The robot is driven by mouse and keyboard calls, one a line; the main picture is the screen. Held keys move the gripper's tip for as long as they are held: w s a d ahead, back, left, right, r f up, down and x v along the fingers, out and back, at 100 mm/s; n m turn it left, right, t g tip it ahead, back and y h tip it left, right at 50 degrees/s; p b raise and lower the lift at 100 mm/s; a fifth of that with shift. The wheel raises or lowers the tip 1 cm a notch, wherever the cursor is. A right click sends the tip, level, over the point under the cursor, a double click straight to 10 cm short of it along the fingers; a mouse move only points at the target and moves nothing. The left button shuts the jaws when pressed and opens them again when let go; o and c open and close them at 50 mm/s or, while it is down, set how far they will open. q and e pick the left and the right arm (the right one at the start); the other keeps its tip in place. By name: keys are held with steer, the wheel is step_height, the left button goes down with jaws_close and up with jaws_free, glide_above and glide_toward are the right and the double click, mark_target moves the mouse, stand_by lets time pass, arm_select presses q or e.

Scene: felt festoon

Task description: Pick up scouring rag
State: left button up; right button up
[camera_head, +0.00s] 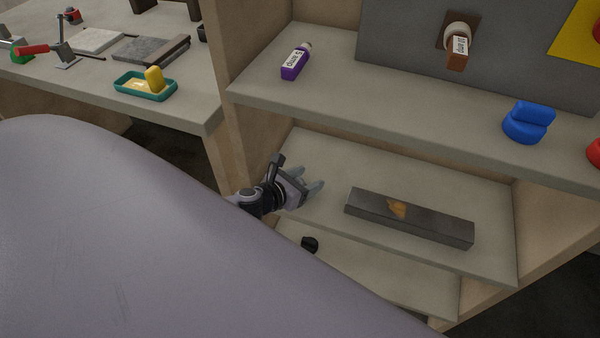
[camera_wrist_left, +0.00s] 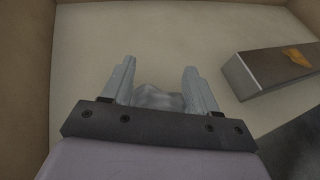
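A crumpled grey lump (camera_wrist_left: 158,98), which looks like the scouring rag, lies on the pale shelf in the left wrist view. It sits between the two fingers of my left gripper (camera_wrist_left: 155,88), and its near side is hidden by the gripper body. The fingers are apart; I cannot tell whether they touch it. In the head view my left gripper (camera_head: 316,188) is low over the middle shelf (camera_head: 420,177), near its left end. The rag cannot be made out clearly there. My right gripper is not in view.
A dark grey bar (camera_head: 440,224) with an orange-brown patch (camera_head: 397,208) lies right of the gripper. An upper shelf holds a purple bottle (camera_head: 295,62) and a blue object (camera_head: 528,122). A side wall (camera_head: 252,130) stands close on the left.

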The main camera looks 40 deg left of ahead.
arm_select(q)
steer(key=shift+c, duration=1.1)
step_height(320, 180, up, 10)
steer(key=p, duration=0.4)
steer(key=shift+p, duration=0.35)
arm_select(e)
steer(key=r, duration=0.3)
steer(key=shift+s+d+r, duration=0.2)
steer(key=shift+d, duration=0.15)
